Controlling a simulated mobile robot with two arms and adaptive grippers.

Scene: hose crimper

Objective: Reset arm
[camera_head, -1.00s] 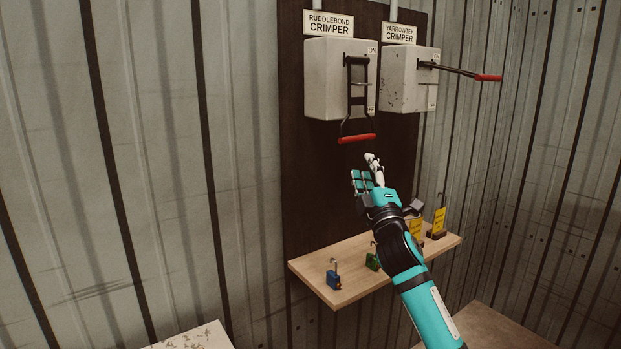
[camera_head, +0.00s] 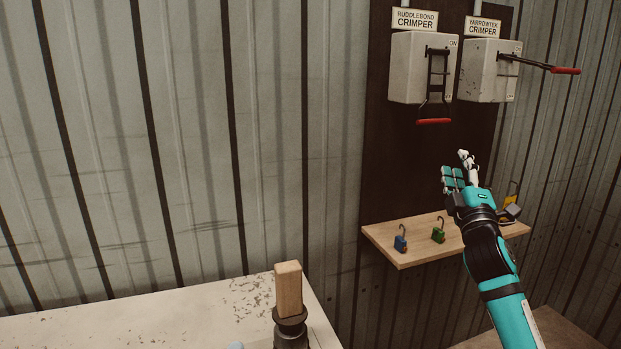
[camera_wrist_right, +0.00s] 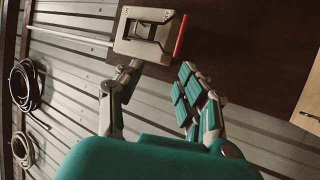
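My right gripper (camera_head: 457,168) is raised in front of the dark board, below the Ruddlebond crimper (camera_head: 408,68). Its fingers are spread and empty, apart from the lever. In the right wrist view the fingers (camera_wrist_right: 160,82) stand apart, with a crimper box (camera_wrist_right: 146,38) and its red handle beyond them. The Ruddlebond lever hangs down, with its red grip (camera_head: 433,121) below the box. The Yarrowtek crimper (camera_head: 484,75) stands to the right, its lever (camera_head: 535,65) sticking out to the right. My left gripper does not show.
A worn white table (camera_head: 150,318) carries a wooden block (camera_head: 288,289) on a dark round base. Coiled hoses (camera_wrist_right: 24,86) hang on the wall.

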